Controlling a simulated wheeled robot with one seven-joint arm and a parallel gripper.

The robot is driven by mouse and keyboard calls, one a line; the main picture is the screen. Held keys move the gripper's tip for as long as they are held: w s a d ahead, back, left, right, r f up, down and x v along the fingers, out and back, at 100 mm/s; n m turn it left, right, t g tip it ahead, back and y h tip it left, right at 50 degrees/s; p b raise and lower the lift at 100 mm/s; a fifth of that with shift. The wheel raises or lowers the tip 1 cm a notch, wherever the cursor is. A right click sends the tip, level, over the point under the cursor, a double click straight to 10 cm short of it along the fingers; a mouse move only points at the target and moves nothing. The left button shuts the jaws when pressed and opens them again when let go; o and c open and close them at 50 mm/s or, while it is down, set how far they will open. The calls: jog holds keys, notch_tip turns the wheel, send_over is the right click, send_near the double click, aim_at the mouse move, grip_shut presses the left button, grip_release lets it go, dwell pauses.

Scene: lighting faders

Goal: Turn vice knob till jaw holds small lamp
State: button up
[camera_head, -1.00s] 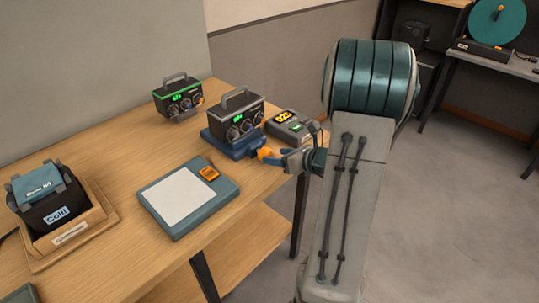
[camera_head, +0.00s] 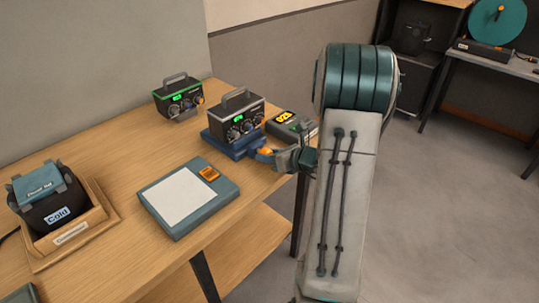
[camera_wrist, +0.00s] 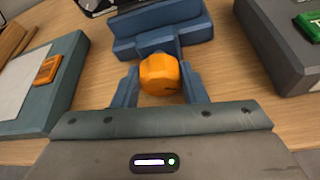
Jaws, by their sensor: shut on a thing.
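The blue vice (camera_head: 222,143) stands near the table's right edge. A dark box with a carrying handle (camera_head: 236,118) sits on it; I cannot tell whether this is the small lamp or whether the jaw touches it. The orange vice knob (camera_head: 265,152) sticks out toward my arm; in the wrist view the knob (camera_wrist: 161,75) sits between my fingers, in front of the vice body (camera_wrist: 160,30). My gripper (camera_wrist: 160,88) is shut on the knob, one finger on each side. In the head view my gripper (camera_head: 277,157) reaches in from the right.
A similar handled box with green trim (camera_head: 178,98) stands behind. A teal pad with an orange tag (camera_head: 180,200) and a wooden tray with a dark bag (camera_head: 90,235) are left.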

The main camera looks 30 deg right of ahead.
jog(key=shift+d+r+m+y+p, duration=0.15)
jog(key=shift+m+y+p, duration=0.15)
jog(key=shift+m+p, duration=0.35)
jog(key=shift+f+m+y+p, duration=0.2)
jog(key=shift+m+y+p, duration=0.2)
jog(key=shift+p, duration=0.1)
jog(key=o, duration=1)
jog(key=shift+c, duration=0.2)
jog(key=shift+f, duration=0.1)
jog(key=n+h+b, duration=0.1)
jog(key=b, duration=0.2)
jog(key=shift+f+n, duration=0.2)
jog(key=shift+n, duration=0.15)
jog(key=shift+s+d+r+n+h, duration=0.1)
jog(key=shift+s+r+n+h, duration=0.15)
jog(key=shift+n+h, duration=0.05)
jog(key=v, duration=1.3)
jog(key=shift+r, duration=0.25)
